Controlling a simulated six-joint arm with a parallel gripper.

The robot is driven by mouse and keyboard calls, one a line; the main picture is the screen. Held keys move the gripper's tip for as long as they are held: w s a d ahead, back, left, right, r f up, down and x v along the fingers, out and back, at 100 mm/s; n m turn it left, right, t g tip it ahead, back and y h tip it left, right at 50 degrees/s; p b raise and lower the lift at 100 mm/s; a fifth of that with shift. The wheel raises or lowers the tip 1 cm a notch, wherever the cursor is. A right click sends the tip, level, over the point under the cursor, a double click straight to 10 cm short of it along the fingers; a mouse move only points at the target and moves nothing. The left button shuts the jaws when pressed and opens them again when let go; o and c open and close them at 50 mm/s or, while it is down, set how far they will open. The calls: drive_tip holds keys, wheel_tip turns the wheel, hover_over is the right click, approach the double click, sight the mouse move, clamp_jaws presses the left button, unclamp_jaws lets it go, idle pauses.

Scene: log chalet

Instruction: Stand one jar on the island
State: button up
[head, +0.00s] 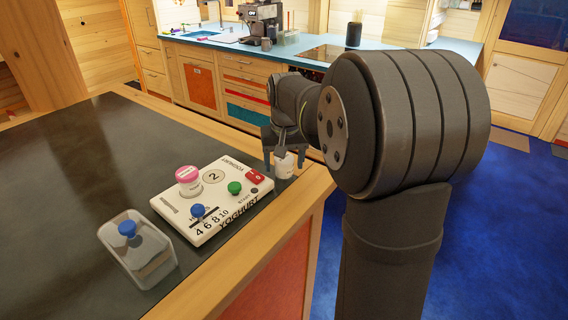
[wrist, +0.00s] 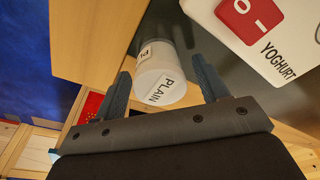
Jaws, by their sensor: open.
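A white jar (head: 285,166) marked PLAIN stands upright, as far as I can tell, on the dark-topped island (head: 75,160) near its right edge. My gripper (head: 284,155) is over it with its fingers apart, one on each side. In the wrist view the jar (wrist: 160,78) shows between the open fingers of my gripper (wrist: 161,70), with its PLAIN top toward the camera. Contact between fingers and jar cannot be made out. A second jar with a pink lid (head: 188,175) stands on the white yoghurt panel (head: 215,214).
The yoghurt panel, with green (head: 235,188) and blue knobs, lies left of my gripper; it also shows in the wrist view (wrist: 265,30). A clear tub (head: 150,262) with a blue-topped item is at the front. The island's left part is bare. A counter (head: 410,61) stands behind.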

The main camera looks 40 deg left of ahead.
sight(285, 161)
wheel_tip(285, 161, up, 11)
drive_tip(key=s+d, duration=0.1)
drive_tip(key=shift+r, duration=0.15)
drive_tip(key=shift+s+d, duration=0.1)
drive_tip(key=f, duration=0.7)
drive_tip(key=w+a+f, duration=0.1)
drive_tip(key=f, duration=0.3)
drive_tip(key=shift+w+a+f, duration=0.1)
drive_tip(key=shift+f, duration=0.25)
drive_tip(key=shift+r, duration=1.75)
